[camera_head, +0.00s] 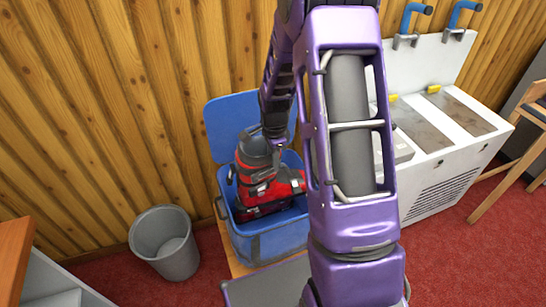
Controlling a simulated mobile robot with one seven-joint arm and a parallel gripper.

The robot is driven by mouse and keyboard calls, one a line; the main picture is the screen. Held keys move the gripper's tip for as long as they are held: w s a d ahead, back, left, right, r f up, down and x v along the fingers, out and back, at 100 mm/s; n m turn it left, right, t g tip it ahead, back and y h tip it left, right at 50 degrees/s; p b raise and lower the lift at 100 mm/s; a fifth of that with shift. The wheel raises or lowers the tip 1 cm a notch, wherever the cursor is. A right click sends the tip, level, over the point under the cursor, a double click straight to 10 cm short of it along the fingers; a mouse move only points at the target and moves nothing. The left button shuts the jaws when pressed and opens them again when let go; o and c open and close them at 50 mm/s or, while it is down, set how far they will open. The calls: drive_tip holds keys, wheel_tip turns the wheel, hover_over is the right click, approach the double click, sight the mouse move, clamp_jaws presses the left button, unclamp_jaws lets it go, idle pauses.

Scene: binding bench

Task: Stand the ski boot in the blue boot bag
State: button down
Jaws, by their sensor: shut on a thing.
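The red and dark grey ski boot (261,181) is upright, with its lower part inside the open blue boot bag (272,243) and its cuff above the rim. Its toe points right. The bag's blue lid or flap (228,122) stands raised at the back against the wall. My gripper (277,145) is at the top of the boot's cuff and is shut on it. The fingertips are small and partly hidden by the wrist. I cannot tell whether the sole touches the bag's floor. My purple arm hides the bag's right side.
A grey bin (165,243) stands on the red carpet left of the bag. A white bench with basins (446,120) and blue-handled fittings is at the right. A wooden stool (520,150) is at the far right. A wooden plank wall is close behind the bag.

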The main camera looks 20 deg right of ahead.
hover_over(274, 193)
drive_tip(key=f, duration=0.8)
drive_tip(key=shift+w+a+f, duration=0.1)
drive_tip(key=shift+w+f, duration=0.15)
drive_tip(key=shift+f, duration=0.1)
wheel_tip(274, 193, down, 23)
drive_tip(key=b, duration=1.1)
drive_tip(key=shift+r, duration=0.1)
drive_tip(key=c, duration=0.7)
unclamp_jaws()
drive_tip(key=shift+s, duration=0.15)
drive_tip(key=r, duration=0.5)
drive_tip(key=r+p, duration=0.1)
drive_tip(key=r, duration=0.5)
drive_tip(key=r+p, duration=0.1)
drive_tip(key=r, duration=0.5)
drive_tip(key=shift+s+r, duration=0.2)
drive_tip(key=shift+s, duration=0.15)
